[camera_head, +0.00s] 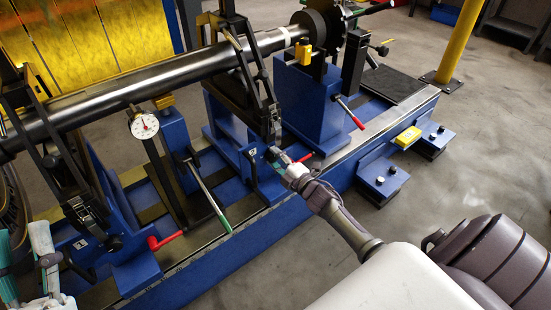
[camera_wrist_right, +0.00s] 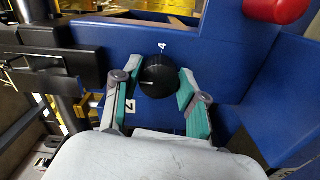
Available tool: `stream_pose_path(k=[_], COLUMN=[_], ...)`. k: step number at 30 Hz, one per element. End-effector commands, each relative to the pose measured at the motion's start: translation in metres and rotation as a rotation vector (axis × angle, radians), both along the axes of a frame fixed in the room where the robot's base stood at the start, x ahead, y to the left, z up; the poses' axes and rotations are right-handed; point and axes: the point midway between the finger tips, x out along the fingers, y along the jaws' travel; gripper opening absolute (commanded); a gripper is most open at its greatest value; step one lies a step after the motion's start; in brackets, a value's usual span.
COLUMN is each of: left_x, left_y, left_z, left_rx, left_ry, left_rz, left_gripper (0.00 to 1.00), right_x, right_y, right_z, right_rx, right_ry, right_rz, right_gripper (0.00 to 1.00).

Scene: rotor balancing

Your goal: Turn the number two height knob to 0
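The number two height knob (camera_wrist_right: 158,76) is a round black knob on a blue support, seen in the right wrist view. A white mark on its face points left. A white "4" is printed above it, and a "2" label (camera_wrist_right: 130,105) sits at its lower left. My right gripper (camera_wrist_right: 157,84) is open, with one teal-padded finger on each side of the knob; I cannot tell whether the pads touch it. In the head view my right gripper (camera_head: 285,162) is at the blue support, hiding the knob. My left gripper (camera_head: 26,262) is open and empty at the lower left.
A long dark rotor shaft (camera_head: 170,72) lies across the supports. A dial gauge (camera_head: 144,125) stands below it. Red-handled (camera_head: 166,240) and green-handled (camera_head: 224,222) levers stick out at the front. A red knob (camera_wrist_right: 275,8) is at the wrist view's top right.

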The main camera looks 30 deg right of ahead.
Motion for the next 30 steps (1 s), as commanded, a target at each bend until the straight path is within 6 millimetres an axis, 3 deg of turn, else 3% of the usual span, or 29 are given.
stream_pose_path(k=[1,4,16,30], left_x=[0.000,0.000,0.000,0.000], left_y=[0.000,0.000,0.000,0.000], left_z=[0.000,0.000,-0.003,-0.002], left_rx=[0.000,0.000,-0.001,0.000], left_ry=[0.000,0.000,0.011,0.007], left_rz=[0.000,0.000,-0.001,0.001], left_gripper=[0.40,0.40,0.40,0.40], right_x=[-0.001,0.000,-0.008,-0.099], right_y=[0.000,0.000,-0.001,-0.007], right_z=[-0.002,-0.001,-0.001,-0.001], right_rx=[0.000,0.001,0.002,0.002], right_ry=[0.003,0.002,0.001,0.003], right_rz=[0.001,0.000,-0.001,0.001], right_gripper=[0.52,0.66,0.66,0.66])
